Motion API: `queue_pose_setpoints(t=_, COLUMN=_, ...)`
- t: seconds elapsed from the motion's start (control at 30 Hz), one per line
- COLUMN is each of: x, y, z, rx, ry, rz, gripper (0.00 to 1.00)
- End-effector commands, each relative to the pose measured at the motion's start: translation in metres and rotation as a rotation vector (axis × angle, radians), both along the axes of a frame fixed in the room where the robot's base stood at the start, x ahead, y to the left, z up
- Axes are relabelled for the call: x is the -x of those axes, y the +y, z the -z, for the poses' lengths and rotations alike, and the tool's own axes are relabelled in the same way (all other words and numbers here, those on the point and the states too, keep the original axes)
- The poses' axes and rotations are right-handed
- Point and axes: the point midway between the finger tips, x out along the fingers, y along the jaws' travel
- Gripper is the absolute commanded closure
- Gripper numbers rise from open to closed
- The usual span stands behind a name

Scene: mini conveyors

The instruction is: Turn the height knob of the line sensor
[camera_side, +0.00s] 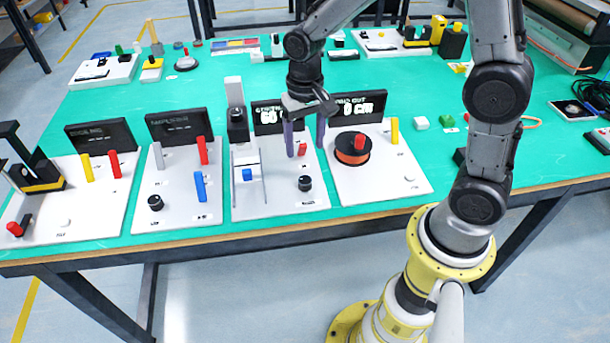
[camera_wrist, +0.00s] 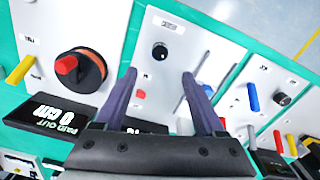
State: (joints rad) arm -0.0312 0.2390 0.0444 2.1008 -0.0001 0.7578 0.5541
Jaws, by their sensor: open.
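A small black knob (camera_side: 305,183) sits at the front right of the white panel (camera_side: 276,206) under a display reading 60. The same knob shows in the wrist view (camera_wrist: 160,51), with a white mark on its face. I cannot read its label. A second black knob (camera_side: 155,202) sits on the panel to the left; it also shows in the wrist view (camera_wrist: 282,99). My gripper (camera_side: 305,151) is open and empty, fingers pointing down over the first panel, behind its knob and apart from it. In the wrist view my gripper's fingers (camera_wrist: 158,75) point toward that knob.
A small red piece (camera_side: 302,149) lies between my fingers in the side view. A tall post (camera_side: 236,110) and a blue block (camera_side: 247,175) stand left. On the right panel are a red-handled reel (camera_side: 352,150) and a yellow lever (camera_side: 394,131).

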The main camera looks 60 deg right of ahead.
Motion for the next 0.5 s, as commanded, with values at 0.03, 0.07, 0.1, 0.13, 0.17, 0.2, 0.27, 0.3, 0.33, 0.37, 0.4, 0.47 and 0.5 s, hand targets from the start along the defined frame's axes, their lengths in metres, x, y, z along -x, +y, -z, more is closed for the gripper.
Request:
queue_pose_setpoints(t=0.03, x=0.001, y=0.0, z=0.011, rx=0.0, ry=0.007, rz=0.0, gripper=0.28)
queue_pose_setpoints(t=0.07, x=0.001, y=0.0, z=0.017, rx=0.0, ry=0.007, rz=0.0, gripper=0.28)
queue_pose_setpoints(t=0.1, x=0.002, y=0.0, z=0.025, rx=0.0, ry=0.007, rz=0.0, gripper=0.28)
queue_pose_setpoints(t=0.13, x=0.002, y=0.0, z=0.031, rx=0.0, ry=0.008, rz=0.0, gripper=0.28)
queue_pose_setpoints(t=0.17, x=0.001, y=0.0, z=0.037, rx=0.0, ry=0.007, rz=0.0, gripper=0.28)
queue_pose_setpoints(t=0.2, x=0.001, y=0.0, z=0.045, rx=0.0, ry=0.006, rz=0.0, gripper=0.28)
queue_pose_setpoints(t=0.27, x=0.002, y=0.0, z=0.057, rx=0.0, ry=0.007, rz=0.0, gripper=0.28)
queue_pose_setpoints(t=0.3, x=0.001, y=0.0, z=0.064, rx=0.0, ry=0.007, rz=0.0, gripper=0.28)
queue_pose_setpoints(t=0.33, x=0.001, y=0.0, z=0.069, rx=0.0, ry=0.006, rz=0.0, gripper=0.28)
queue_pose_setpoints(t=0.37, x=0.001, y=0.0, z=0.075, rx=0.0, ry=0.006, rz=0.0, gripper=0.28)
queue_pose_setpoints(t=0.4, x=0.001, y=0.0, z=0.081, rx=0.001, ry=0.005, rz=0.0, gripper=0.28)
queue_pose_setpoints(t=0.47, x=0.001, y=0.0, z=0.089, rx=0.0, ry=0.004, rz=0.0, gripper=0.28)
queue_pose_setpoints(t=0.5, x=0.001, y=0.0, z=0.094, rx=0.0, ry=0.004, rz=0.0, gripper=0.28)
